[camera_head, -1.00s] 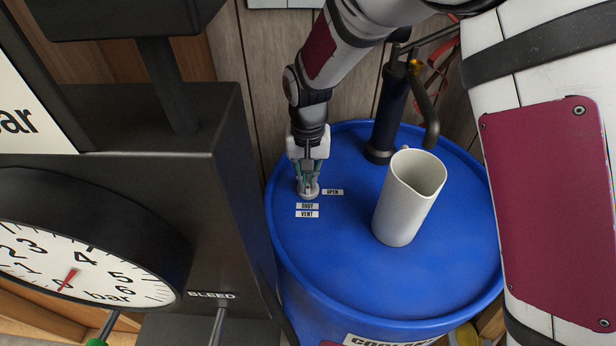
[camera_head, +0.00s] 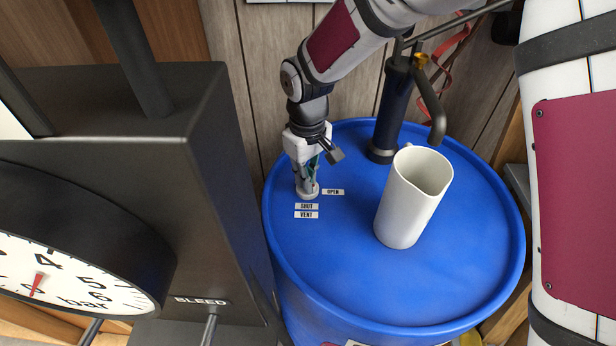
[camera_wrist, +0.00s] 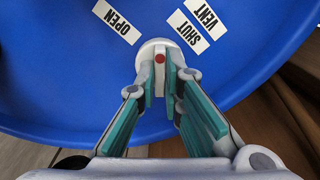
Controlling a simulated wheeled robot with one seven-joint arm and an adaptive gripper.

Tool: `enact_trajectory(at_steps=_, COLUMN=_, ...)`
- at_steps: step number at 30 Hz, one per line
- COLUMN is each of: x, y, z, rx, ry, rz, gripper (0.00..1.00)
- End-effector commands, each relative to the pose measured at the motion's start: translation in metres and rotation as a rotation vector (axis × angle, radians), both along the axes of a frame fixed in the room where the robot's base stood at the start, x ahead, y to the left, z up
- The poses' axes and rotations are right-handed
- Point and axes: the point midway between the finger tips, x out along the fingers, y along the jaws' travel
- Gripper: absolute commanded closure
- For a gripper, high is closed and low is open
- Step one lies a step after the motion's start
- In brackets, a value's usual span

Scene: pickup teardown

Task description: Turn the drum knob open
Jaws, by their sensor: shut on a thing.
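The drum knob (camera_head: 309,194) is a small pale round knob on top of the blue drum (camera_head: 340,270). In the wrist view the knob (camera_wrist: 147,50) shows a red dot near its middle. My gripper (camera_head: 306,183) points down onto it, and the teal-padded fingers of my gripper (camera_wrist: 160,80) are shut on its raised part. The OPEN label (camera_head: 333,192) lies to the right of the knob in the head view. The SHUT label (camera_head: 307,206) and the VENT label (camera_head: 306,215) lie just in front of it. The fingers partly hide the knob.
A white jug (camera_head: 405,215) stands on the drum to the right of my gripper. A dark hand pump (camera_head: 392,110) stands behind the jug. A dark cabinet with a pressure gauge (camera_head: 70,275) is at the left. A wooden wall (camera_head: 250,80) is behind the drum.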

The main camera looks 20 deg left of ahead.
Motion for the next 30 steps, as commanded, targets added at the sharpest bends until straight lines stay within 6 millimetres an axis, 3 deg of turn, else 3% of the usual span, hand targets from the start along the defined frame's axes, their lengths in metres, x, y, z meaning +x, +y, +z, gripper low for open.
enact_trajectory(at_steps=18, x=0.0007, y=-0.0003, z=-0.0001, rx=0.001, ry=-0.001, rz=0.560, gripper=1.00)
enact_trajectory(at_steps=30, x=0.0008, y=-0.0001, z=0.0003, rx=0.002, ry=-0.002, rz=0.771, gripper=1.00)
